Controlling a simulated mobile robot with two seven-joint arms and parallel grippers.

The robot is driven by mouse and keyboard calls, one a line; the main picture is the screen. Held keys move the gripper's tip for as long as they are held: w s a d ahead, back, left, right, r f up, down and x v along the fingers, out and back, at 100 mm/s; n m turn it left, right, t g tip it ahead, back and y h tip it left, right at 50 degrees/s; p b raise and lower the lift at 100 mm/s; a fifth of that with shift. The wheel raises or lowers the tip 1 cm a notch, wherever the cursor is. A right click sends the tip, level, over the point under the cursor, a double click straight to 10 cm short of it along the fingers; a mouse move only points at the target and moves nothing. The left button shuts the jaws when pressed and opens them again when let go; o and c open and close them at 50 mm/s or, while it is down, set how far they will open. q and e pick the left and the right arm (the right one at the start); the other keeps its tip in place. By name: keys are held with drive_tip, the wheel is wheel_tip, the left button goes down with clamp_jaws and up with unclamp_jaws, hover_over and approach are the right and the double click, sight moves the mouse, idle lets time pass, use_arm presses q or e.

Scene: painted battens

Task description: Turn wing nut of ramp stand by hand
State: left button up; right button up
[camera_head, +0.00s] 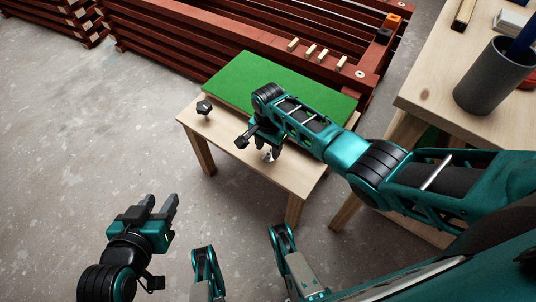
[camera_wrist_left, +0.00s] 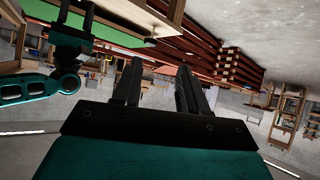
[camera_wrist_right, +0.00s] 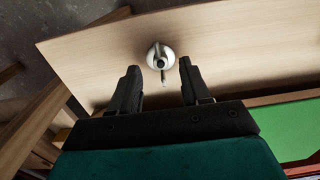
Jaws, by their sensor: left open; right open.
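The wing nut (camera_wrist_right: 160,62) is a pale metal piece with a dark centre on the light wooden top of the low ramp stand (camera_head: 192,124). In the head view it shows only in part, as a small bright bit (camera_head: 268,156) below my right gripper (camera_head: 262,142). In the right wrist view my right gripper (camera_wrist_right: 158,90) is open, and the nut lies just beyond and between its fingertips, apparently untouched. A green board (camera_head: 235,75) covers the stand's far part. My left gripper (camera_head: 162,205) is open and empty over the floor, away from the stand.
A black knob (camera_head: 204,107) sits at the stand's left corner. Red battens (camera_head: 190,40) are stacked behind, with small wooden blocks (camera_head: 317,53) on top. A wooden table (camera_head: 432,88) with a grey cup (camera_head: 490,78) stands at right. The floor at left is clear.

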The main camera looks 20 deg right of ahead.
sight(268, 154)
drive_tip(key=shift+f+b, duration=0.35)
drive_tip(key=shift+f, duration=0.65)
clamp_jaws()
